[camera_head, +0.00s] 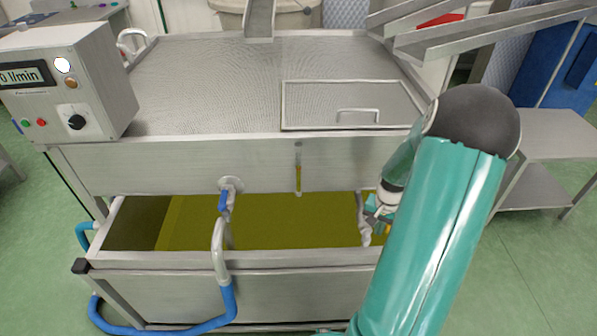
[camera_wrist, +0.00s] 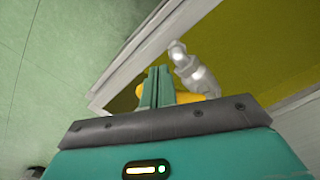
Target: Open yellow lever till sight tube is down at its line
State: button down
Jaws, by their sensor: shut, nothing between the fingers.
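The sight tube (camera_head: 298,170) is upright on the front of the steel tank; its lower part is olive-yellow and its upper part grey. Its line is too small to make out. The yellow lever (camera_wrist: 205,95) shows in the wrist view just behind my fingers, beside a shiny metal pipe fitting (camera_wrist: 190,70). In the head view only a small yellow bit of the lever (camera_head: 387,229) shows beside my arm. My gripper (camera_wrist: 157,75) is shut and empty, its fingers in front of the lever; I cannot tell whether they touch it.
A trough of olive-green liquid (camera_head: 275,220) lies below the tank. A blue-handled valve (camera_head: 224,202) and a blue hose (camera_head: 160,328) are left of the sight tube. A control box (camera_head: 65,85) stands on the left, and a steel side table (camera_head: 555,130) on the right.

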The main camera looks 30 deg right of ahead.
jog(key=shift+w+d, duration=0.15)
jog(key=shift+d, duration=2.05)
dwell(5.8)
